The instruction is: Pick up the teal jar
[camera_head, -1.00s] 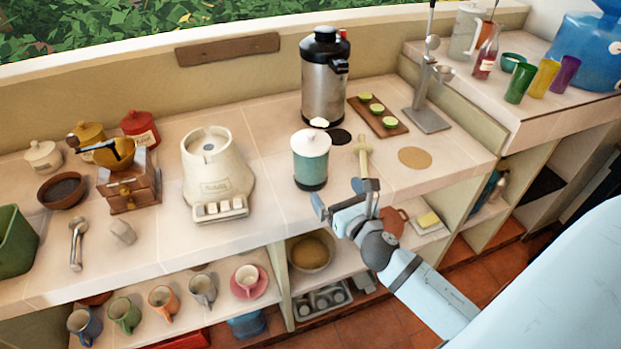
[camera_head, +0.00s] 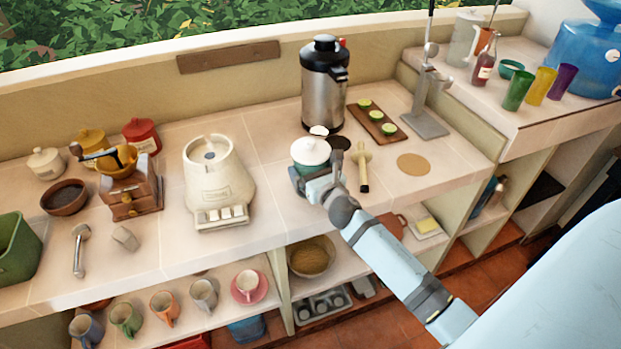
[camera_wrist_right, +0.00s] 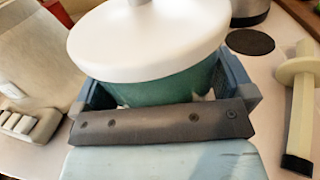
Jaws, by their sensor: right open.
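The teal jar (camera_head: 306,165) with a white lid stands on the counter in front of the metal airpot. In the right wrist view the jar (camera_wrist_right: 165,88) fills the middle, its white lid (camera_wrist_right: 150,35) above the fingers. My right gripper (camera_head: 314,177) is at the jar, one finger on each side of its body. In the right wrist view the right gripper (camera_wrist_right: 165,92) is open around the jar. Whether the fingers touch it I cannot tell. The jar's lower body is hidden by the gripper. My left gripper is not in view.
A wooden tool (camera_head: 363,168) lies just right of the jar. The airpot (camera_head: 324,90) stands behind it, with a dark round mat (camera_head: 340,142) beside it. Free counter lies between appliance and jar.

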